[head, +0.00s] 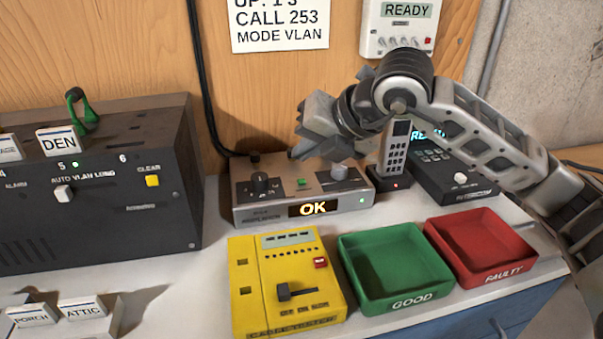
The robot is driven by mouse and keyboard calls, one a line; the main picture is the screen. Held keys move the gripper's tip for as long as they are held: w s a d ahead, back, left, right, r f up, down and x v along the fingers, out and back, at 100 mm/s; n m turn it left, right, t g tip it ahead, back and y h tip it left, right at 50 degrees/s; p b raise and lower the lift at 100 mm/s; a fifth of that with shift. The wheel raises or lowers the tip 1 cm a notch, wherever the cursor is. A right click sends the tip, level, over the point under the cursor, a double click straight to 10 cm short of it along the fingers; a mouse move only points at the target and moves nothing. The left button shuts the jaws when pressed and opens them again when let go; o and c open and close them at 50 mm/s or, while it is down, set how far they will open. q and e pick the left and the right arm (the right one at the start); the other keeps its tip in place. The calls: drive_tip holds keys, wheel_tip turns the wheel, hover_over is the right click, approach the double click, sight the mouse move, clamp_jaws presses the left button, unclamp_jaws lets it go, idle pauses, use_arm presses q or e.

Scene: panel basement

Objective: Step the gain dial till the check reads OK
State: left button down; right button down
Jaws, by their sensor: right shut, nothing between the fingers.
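A low grey amplifier box (240,209) stands against the back board. Which one is the gain dial, I cannot read from the lettering. My right gripper (297,152) is shut and empty. It hangs above the back of the box, between the two knobs in the picture and apart from both. My left gripper is not in view.
In front stand a yellow tester (245,285), a green GOOD tray (395,267) and a red FAULTY tray (480,247), both empty. A dark panel (150,215) fills the left. A handset (394,150) and dark intercom unit (450,180) stand behind the trays, under my right arm.

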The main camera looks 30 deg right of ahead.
wheel_tip(320, 180, up, 3)
drive_tip(key=shift+f+p, duration=0.15)
drive_tip(key=shift+p, duration=0.5)
drive_tip(key=shift+f, duration=0.1)
